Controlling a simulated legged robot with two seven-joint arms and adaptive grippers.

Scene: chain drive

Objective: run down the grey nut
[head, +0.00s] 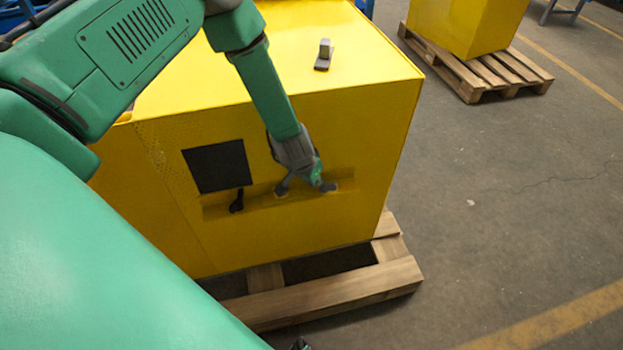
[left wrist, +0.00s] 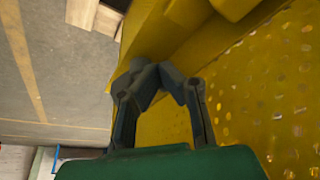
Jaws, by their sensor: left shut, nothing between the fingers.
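My left gripper (head: 305,187) is at the recessed strip on the front of the yellow housing (head: 365,125). In the left wrist view its two dark fingers (left wrist: 170,70) come together at the tips, shut with nothing seen between them. Small grey shapes show by the fingers in the head view, but I cannot tell whether one is the grey nut. The nut is not clearly seen in either view. My right gripper is not clearly in view.
A black square panel (head: 217,166) and a dark handle-like part (head: 237,201) are left of the gripper. A grey bracket (head: 323,55) stands on the housing top. The housing rests on a wooden pallet (head: 330,298). Open concrete floor (head: 490,190) lies to the right.

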